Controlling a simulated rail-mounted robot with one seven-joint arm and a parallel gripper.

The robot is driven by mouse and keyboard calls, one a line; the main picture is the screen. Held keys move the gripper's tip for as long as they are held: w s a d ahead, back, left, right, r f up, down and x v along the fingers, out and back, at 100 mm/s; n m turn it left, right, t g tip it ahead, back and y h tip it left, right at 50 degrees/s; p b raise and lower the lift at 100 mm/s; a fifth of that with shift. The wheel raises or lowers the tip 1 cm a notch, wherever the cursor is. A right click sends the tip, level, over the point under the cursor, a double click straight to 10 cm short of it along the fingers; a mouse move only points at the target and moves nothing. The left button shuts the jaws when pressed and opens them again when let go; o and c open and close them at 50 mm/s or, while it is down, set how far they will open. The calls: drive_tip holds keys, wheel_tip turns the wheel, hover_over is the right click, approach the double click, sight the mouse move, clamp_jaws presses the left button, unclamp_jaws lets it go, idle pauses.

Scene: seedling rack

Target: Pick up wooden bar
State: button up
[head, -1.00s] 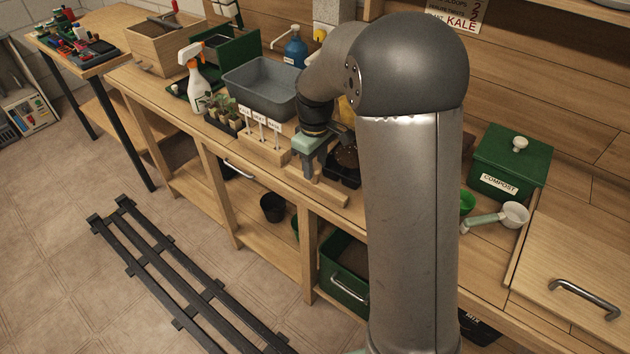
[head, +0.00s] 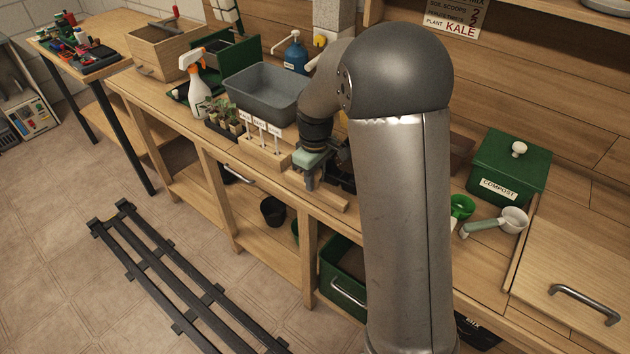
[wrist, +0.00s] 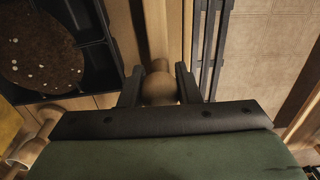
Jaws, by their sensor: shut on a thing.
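A light wooden bar (head: 328,198) lies along the front edge of the bench, partly hidden by my gripper in the head view. My gripper (head: 311,184) is low over it. In the wrist view my gripper (wrist: 160,85) is shut on a rounded wooden part of the bar (wrist: 160,91), with one dark finger on each side. The bar's far part runs up the picture beyond the fingers. The lower ends of the fingers and any contact below are hard to see in the head view.
A dark tray (wrist: 93,55) with a round brown soil patch is beside the gripper. A label holder (head: 262,153), seedlings (head: 226,122) and a grey tub (head: 262,95) stand to the left.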

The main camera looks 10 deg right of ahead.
drive_tip(key=shift+r, duration=0.65)
drive_tip(key=s+a+r+b, duration=0.2)
drive_tip(key=s+r, duration=0.9)
drive_tip(key=s, duration=0.3)
drive_tip(key=shift+a+r, duration=0.2)
drive_tip(key=shift+r, duration=0.1)
drive_tip(key=o, duration=0.4)
drive_tip(key=shift+c, duration=1.6)
